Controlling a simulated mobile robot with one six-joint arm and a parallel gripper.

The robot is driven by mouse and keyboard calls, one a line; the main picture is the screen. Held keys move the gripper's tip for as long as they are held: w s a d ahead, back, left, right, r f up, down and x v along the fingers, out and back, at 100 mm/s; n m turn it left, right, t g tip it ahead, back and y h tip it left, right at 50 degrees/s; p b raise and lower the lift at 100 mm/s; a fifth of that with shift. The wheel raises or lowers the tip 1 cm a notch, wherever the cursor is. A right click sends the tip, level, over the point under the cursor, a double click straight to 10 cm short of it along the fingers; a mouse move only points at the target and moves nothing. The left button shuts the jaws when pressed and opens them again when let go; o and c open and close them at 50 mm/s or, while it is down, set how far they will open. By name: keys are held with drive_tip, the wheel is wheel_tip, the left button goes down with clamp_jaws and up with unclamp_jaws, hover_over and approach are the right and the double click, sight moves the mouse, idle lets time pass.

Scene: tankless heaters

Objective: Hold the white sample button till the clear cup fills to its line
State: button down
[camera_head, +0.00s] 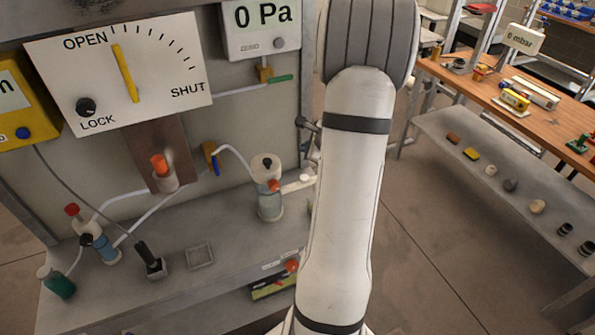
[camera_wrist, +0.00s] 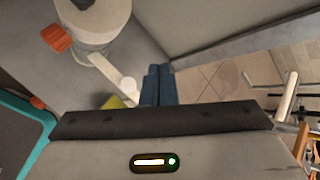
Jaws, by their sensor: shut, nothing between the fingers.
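In the head view, a pale cylinder (camera_head: 270,202) with a bluish lower part and an orange-red knob stands on the grey bench. A light arm reaches right from it to a small white round button (camera_head: 305,178), beside my arm. The wrist view shows the cylinder (camera_wrist: 95,18) and what looks like the same white button (camera_wrist: 129,86). My gripper (camera_wrist: 158,72) has its blue-grey fingers together and empty, just right of the button in the picture; I cannot tell whether they touch. A yellow-green patch lies below the button. I cannot make out the clear cup or its line.
My arm hides the bench's right end in the head view. A panel with a yellow pointer (camera_head: 125,72) and a 0 Pa display (camera_head: 262,16) stand behind.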

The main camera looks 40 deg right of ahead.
drive_tip(key=shift+d+f, duration=0.1)
idle(0.3)
drive_tip(key=b, duration=0.6)
hover_over(305, 178)
drive_tip(key=f, duration=0.7)
drive_tip(key=shift+s+d+f, duration=0.15)
drive_tip(key=shift+s+f, duration=0.05)
drive_tip(key=shift+f, duration=0.15)
drive_tip(key=shift+f+b, duration=0.55)
drive_tip(key=shift+b, duration=0.3)
drive_tip(key=shift+f, duration=0.1)
idle(0.3)
drive_tip(key=shift+s+f+b, duration=0.2)
drive_tip(key=shift+f+b, duration=0.15)
drive_tip(key=shift+b, duration=0.35)
